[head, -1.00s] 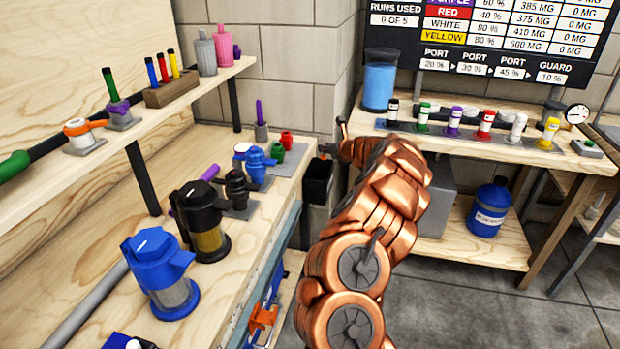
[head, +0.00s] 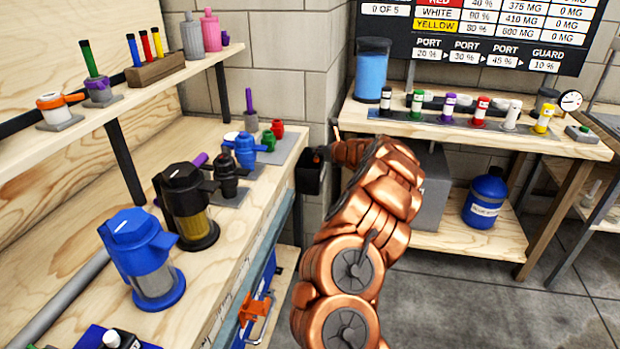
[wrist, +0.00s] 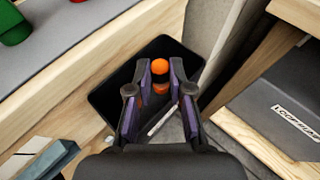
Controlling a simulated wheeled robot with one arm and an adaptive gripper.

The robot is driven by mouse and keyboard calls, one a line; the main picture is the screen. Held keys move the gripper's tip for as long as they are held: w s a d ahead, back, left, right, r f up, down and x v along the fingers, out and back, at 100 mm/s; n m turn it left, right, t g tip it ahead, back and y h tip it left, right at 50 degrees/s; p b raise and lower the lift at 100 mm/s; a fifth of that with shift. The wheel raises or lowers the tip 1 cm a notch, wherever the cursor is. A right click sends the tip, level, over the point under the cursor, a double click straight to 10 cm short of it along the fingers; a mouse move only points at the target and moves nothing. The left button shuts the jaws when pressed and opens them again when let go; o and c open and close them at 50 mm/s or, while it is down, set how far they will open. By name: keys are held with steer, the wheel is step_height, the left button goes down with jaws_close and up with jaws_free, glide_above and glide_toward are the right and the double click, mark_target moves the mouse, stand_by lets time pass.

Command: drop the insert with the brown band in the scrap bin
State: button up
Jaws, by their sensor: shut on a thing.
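The scrap bin (head: 309,181) is a black open box beyond the end of the left workbench. The wrist view shows its dark rim (wrist: 104,101) around my fingers. My gripper (wrist: 161,80) is over the bin mouth, pointing down into it. It is shut on a small cylindrical insert (wrist: 160,68) with an orange end and a darker brownish part below. The fingers cover its sides, so I cannot make out the whole band. In the head view my gripper (head: 320,157) is small at the bin's top, with a bit of orange showing.
The left bench (head: 208,262) holds a blue jug (head: 140,245), a black jug (head: 187,205) and small coloured parts. The right bench (head: 480,140) carries a row of vials. A grey box (head: 430,190) and a blue bottle (head: 487,200) stand beneath it.

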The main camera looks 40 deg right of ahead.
steer(key=o, duration=0.9)
steer(key=v, duration=1.2)
steer(key=shift+r, duration=0.15)
stand_by(0.3)
